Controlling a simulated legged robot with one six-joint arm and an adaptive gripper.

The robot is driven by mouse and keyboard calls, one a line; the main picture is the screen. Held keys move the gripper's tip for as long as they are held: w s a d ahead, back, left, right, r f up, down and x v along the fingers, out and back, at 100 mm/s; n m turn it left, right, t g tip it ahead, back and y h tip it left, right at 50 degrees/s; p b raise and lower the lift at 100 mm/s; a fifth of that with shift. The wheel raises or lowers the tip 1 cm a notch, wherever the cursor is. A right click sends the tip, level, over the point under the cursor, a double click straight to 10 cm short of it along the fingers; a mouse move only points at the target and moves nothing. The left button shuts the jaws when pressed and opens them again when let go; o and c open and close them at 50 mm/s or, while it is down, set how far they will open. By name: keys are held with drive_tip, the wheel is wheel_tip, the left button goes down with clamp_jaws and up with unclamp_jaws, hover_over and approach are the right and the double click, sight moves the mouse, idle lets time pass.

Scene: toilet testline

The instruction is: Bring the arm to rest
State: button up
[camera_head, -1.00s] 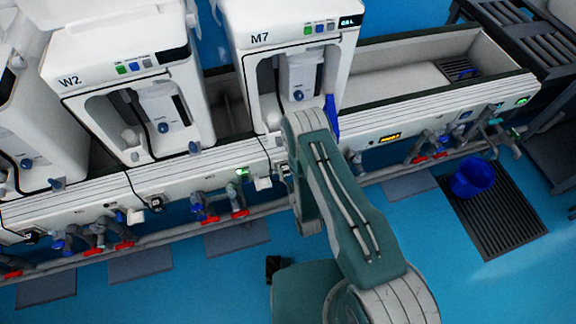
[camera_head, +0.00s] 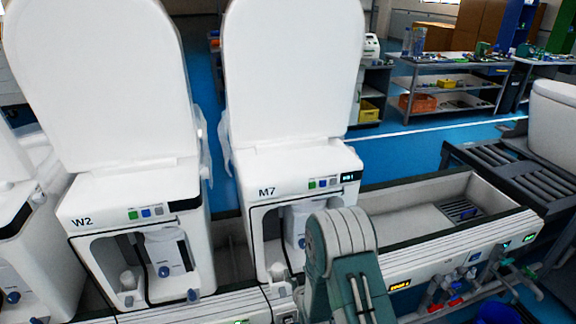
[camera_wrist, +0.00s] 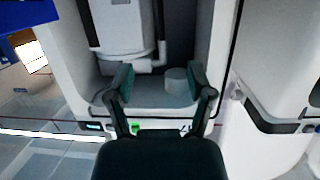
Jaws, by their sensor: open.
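My gripper is hidden in the head view. In the wrist view my gripper (camera_wrist: 160,82) is open, its two dark fingers apart with nothing between them. Beyond the fingers is the recess of a white housing, with a white cylindrical part (camera_wrist: 122,30) and a small grey cup-like piece (camera_wrist: 177,86). I cannot tell whether the fingers touch the housing.
Unit W2 (camera_head: 130,217) stands left of M7, both with tall white lids raised. A blue bucket (camera_head: 498,313) is at the lower right. Shelving (camera_head: 455,85) stands at the back.

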drive_tip(key=s+d+r+m+g+h, duration=0.1)
drive_tip(key=s+d+r+g, duration=0.2)
drive_tip(key=r, duration=0.9)
drive_tip(key=s+d+r+g+h, duration=0.1)
drive_tip(key=s+d+r, duration=0.3)
drive_tip(key=r, duration=0.8)
drive_tip(key=s+d+r+g, duration=0.1)
drive_tip(key=s+d+r, duration=0.1)
drive_tip(key=s, duration=0.6)
drive_tip(key=s+d+r+m+g, duration=0.1)
drive_tip(key=s+r, duration=0.3)
drive_tip(key=s, duration=0.5)
drive_tip(key=s+d+r+g+h, duration=0.1)
drive_tip(key=s+d+r+g, duration=0.1)
drive_tip(key=s, duration=0.7)
drive_tip(key=shift+d+r+g, duration=0.35)
drive_tip(key=shift+r+g, duration=0.25)
drive_tip(key=shift+r, duration=0.15)
